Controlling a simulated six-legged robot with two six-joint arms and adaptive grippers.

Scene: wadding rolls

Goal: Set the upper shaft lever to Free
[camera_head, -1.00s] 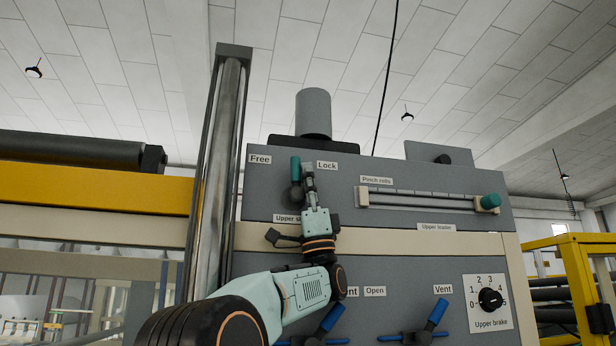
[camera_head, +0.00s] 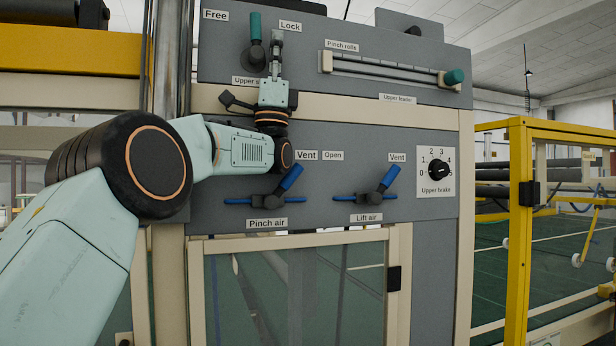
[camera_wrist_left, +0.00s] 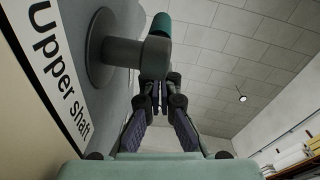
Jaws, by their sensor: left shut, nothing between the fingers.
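The upper shaft lever has a teal handle (camera_head: 256,27) and a dark round pivot on the grey panel. The handle points upward, between the "Free" label (camera_head: 215,15) and the "Lock" label (camera_head: 290,26). My left gripper (camera_head: 277,38) is shut and empty, just right of the lever on the Lock side. In the left wrist view, the lever's teal tip (camera_wrist_left: 161,24) and grey hub (camera_wrist_left: 138,52) show beyond the closed fingers (camera_wrist_left: 160,95). Whether the fingers touch the lever cannot be told. My right gripper is not in view.
Below are the blue-handled Pinch air lever (camera_head: 289,179), the Lift air lever (camera_head: 389,180) and the Upper brake knob (camera_head: 437,170).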

